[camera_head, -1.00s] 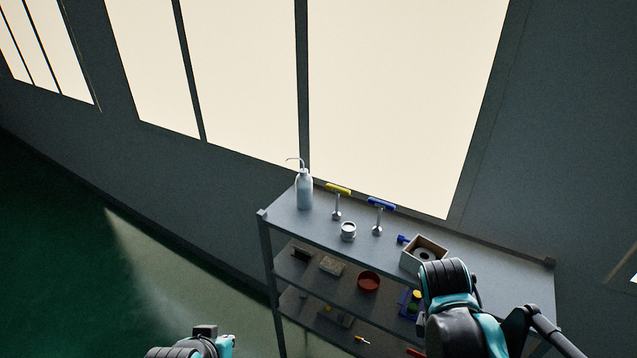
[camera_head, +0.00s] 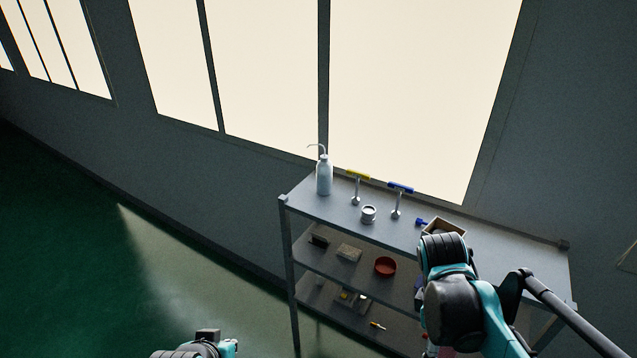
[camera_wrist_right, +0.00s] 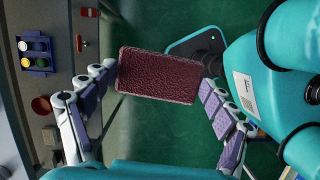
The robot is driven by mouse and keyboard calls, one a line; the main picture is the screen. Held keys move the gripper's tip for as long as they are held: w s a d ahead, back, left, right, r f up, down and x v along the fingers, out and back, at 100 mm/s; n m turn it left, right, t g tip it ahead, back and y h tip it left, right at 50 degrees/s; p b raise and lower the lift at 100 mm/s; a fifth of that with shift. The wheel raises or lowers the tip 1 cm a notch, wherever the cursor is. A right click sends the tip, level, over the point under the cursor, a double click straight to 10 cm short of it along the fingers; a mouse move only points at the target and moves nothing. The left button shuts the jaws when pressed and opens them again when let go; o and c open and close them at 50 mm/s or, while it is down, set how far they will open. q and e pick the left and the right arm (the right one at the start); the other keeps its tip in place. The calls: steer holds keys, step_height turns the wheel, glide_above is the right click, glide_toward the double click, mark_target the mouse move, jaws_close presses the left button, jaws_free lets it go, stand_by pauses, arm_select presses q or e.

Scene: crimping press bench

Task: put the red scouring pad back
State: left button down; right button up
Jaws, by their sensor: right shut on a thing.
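The red scouring pad (camera_wrist_right: 160,76) is a dark red, rough-textured rectangle in the right wrist view. My right gripper (camera_wrist_right: 158,80) is shut on it, with one finger at each short end, and holds it clear of the shelves, with green floor behind it. In the head view my right arm stands in front of the shelf unit's right part and hides most of the gripper and the pad. My left gripper is not in view; only part of my left arm shows at the bottom edge.
A grey shelf unit (camera_head: 305,206) stands by the windowed wall. Its top bears a wash bottle (camera_head: 324,176), yellow-handled (camera_head: 357,175) and blue-handled (camera_head: 400,187) tools, a tin (camera_head: 368,215) and an open box (camera_head: 459,228). A red bowl (camera_head: 385,267) sits below. Floor at left is clear.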

steer(key=w+a+f+m+y+b, duration=0.1)
steer(key=w+a+f+m+b, duration=0.15)
steer(key=w+f+b, duration=0.65)
steer(key=w+a+f+m+g+y+b, duration=0.15)
steer(key=w+f+m+b, duration=0.35)
steer(key=w, duration=0.5)
steer(key=w+a+f+m+b, duration=0.3)
steer(key=w+f+b, duration=0.5)
steer(key=w+b, duration=0.15)
steer(key=s+f+p, duration=0.1)
steer(key=s+f, duration=1.4)
steer(key=f, duration=0.2)
steer(key=shift+s, duration=0.25)
